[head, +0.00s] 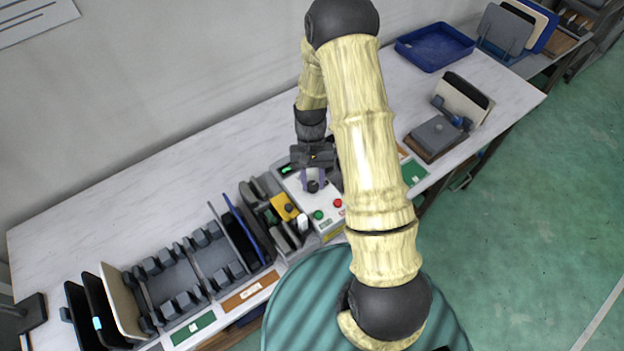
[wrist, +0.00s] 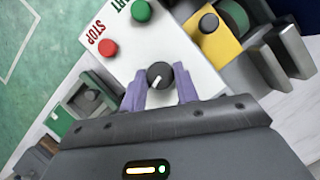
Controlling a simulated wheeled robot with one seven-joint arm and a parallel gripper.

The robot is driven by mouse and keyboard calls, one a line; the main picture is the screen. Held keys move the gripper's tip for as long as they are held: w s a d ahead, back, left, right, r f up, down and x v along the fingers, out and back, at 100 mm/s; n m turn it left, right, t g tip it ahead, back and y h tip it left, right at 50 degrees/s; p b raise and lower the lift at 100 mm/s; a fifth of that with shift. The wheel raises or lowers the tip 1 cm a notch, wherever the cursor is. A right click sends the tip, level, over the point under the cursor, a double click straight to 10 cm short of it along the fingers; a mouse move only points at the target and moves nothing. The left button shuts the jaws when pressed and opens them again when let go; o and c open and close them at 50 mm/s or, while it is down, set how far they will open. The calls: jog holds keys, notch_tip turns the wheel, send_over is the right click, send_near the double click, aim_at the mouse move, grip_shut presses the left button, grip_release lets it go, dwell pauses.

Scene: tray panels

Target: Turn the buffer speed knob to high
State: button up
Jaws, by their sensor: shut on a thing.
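The dark round knob (wrist: 160,75) with a white pointer line sits on a light control panel (wrist: 185,55). In the wrist view the pointer slants toward the lower left. My gripper (wrist: 161,88) has its two purple fingers on either side of the knob, closed on it. In the head view my gripper (head: 313,182) reaches down to the panel (head: 322,205), with the knob (head: 312,187) between its fingers. Any speed markings around the knob are not readable.
A red STOP button (wrist: 107,48) and green START button (wrist: 141,11) are on the same panel. A yellow block with a dark knob (wrist: 209,23) stands beside it. A rack (head: 180,280) holds upright panels at left; a blue tray (head: 435,47) lies at the back right.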

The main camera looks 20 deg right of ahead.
jog(key=shift+d+m+y, duration=0.1)
jog(key=shift+m+y, duration=0.4)
jog(key=shift+m, duration=1)
jog(key=shift+t, duration=0.3)
jog(key=o, duration=1)
jog(key=shift+c, duration=0.2)
jog(key=shift+r, duration=0.1)
jog(key=b+v, duration=0.2)
jog(key=v, duration=1.5)
jog(key=shift+w+b, duration=0.2)
jog(key=shift+b, duration=0.15)
jog(key=shift+s+r, duration=0.1)
jog(key=s+a+n+t+h, duration=0.2)
jog(key=s+n+t, duration=0.3)
jog(key=s, duration=0.9)
jog(key=shift+s+a+r+t, duration=0.15)
jog(key=shift+a+r+t, duration=0.3)
jog(key=shift+t, duration=0.25)
